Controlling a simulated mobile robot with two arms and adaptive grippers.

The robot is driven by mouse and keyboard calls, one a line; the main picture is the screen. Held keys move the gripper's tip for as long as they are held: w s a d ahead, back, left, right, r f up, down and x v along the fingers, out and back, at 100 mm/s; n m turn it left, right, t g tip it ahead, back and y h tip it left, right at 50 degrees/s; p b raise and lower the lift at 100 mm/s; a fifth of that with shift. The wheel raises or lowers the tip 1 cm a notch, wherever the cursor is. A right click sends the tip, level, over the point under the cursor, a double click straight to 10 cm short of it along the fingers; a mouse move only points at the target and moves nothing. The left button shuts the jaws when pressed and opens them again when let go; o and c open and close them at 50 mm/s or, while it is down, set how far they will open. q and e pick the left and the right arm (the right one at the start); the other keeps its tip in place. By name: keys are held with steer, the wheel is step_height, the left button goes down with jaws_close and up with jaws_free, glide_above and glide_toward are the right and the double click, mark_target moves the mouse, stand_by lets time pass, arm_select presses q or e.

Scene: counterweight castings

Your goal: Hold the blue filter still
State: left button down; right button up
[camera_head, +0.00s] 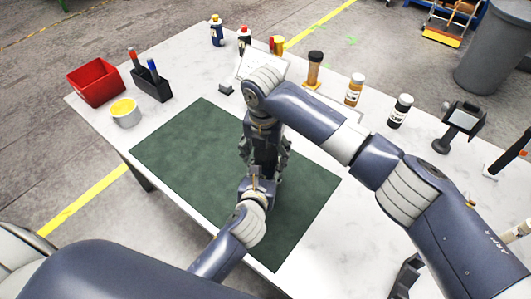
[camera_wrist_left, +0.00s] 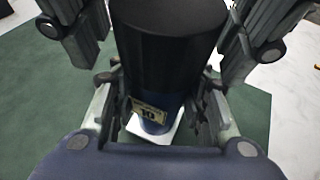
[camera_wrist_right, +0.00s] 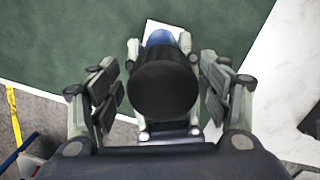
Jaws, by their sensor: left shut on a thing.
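The blue filter (camera_wrist_left: 152,112) has a wide black top and a yellow label reading 10. In the left wrist view it stands over a white piece on the green mat (camera_head: 185,145). In the right wrist view its black top (camera_wrist_right: 163,92) faces the camera. My left gripper (camera_wrist_left: 155,108) is shut on the filter's body, low down. My right gripper (camera_wrist_right: 162,90) is open, with its fingers on both sides of the black top and gaps visible. In the head view my right gripper (camera_head: 264,150) and left gripper (camera_head: 262,175) meet over the mat and hide most of the filter.
A red bin (camera_head: 96,82), a dark pen holder (camera_head: 151,85) and a yellow-filled cup (camera_head: 125,112) stand at the left. A dark stand (camera_head: 460,120) is at the right. The mat's left part is clear.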

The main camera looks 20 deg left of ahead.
arm_select(q)
steer(key=shift+r, duration=0.1)
arm_select(e)
steer(key=shift+r, duration=0.15)
steer(key=shift+s+r, duration=0.2)
steer(key=shift+r, duration=1.95)
steer(key=shift+c, duration=0.3)
arm_select(q)
steer(key=shift+w, duration=0.1)
arm_select(e)
step_height(320, 180, up, 3)
steer(key=shift+d+r, duration=0.1)
steer(key=shift+s+r, duration=0.1)
steer(key=shift+r, duration=0.1)
steer(key=shift+f, duration=0.1)
